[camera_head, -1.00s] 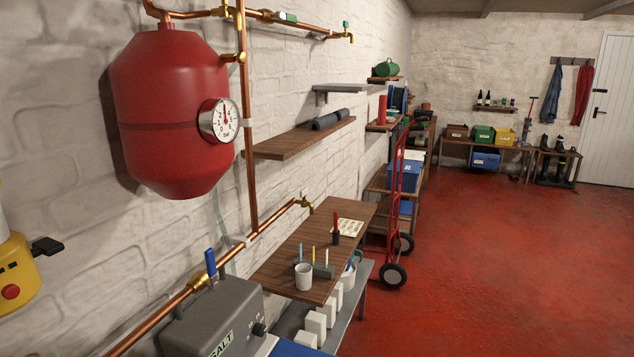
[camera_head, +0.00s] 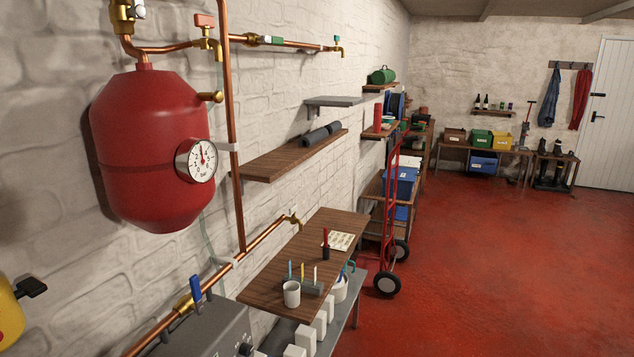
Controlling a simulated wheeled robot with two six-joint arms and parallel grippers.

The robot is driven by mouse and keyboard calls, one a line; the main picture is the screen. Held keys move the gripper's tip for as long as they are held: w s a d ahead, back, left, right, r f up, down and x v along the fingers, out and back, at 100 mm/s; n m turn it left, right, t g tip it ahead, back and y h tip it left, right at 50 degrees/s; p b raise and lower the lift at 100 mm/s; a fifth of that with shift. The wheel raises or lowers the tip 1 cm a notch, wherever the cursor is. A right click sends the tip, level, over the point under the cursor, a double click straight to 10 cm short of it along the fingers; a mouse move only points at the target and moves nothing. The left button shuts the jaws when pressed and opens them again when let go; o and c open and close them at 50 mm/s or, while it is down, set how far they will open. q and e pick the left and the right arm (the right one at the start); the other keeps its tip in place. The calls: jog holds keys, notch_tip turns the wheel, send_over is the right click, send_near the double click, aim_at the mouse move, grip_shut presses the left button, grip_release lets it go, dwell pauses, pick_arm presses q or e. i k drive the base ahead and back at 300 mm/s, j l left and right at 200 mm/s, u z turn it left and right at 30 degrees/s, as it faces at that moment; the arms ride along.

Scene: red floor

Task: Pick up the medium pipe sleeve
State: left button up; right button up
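Dark grey foam-like tubes, which look like pipe sleeves (camera_head: 321,134), lie on the wooden wall shelf (camera_head: 270,167), near its far end. They lie close together, roughly along the shelf. At this distance I cannot tell their sizes apart or say which is the medium one. Neither of my grippers shows in the head view, and nothing is touching the sleeves.
A red pressure vessel (camera_head: 150,150) and copper pipes (camera_head: 233,130) are on the wall before the shelf. Below stands a wooden bench top (camera_head: 275,270) with a white mug (camera_head: 291,294). A red hand truck (camera_head: 391,200) stands beyond it. Open red floor lies right.

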aim_at(312, 137)
jog(key=k+j+u, duration=0.6)
jog(key=u, duration=0.15)
jog(key=i+l+u, duration=0.15)
jog(key=l+u, duration=0.15)
jog(key=l, duration=1.15)
jog(key=l+u, duration=0.3)
jog(key=l, duration=1.15)
jog(key=i+l+u, duration=0.2)
jog(key=l, duration=0.6)
jog(key=i+l+u, duration=0.1)
jog(key=l+u, duration=0.15)
jog(key=l, duration=0.55)
jog(key=l+u, duration=0.2)
jog(key=l, duration=0.6)
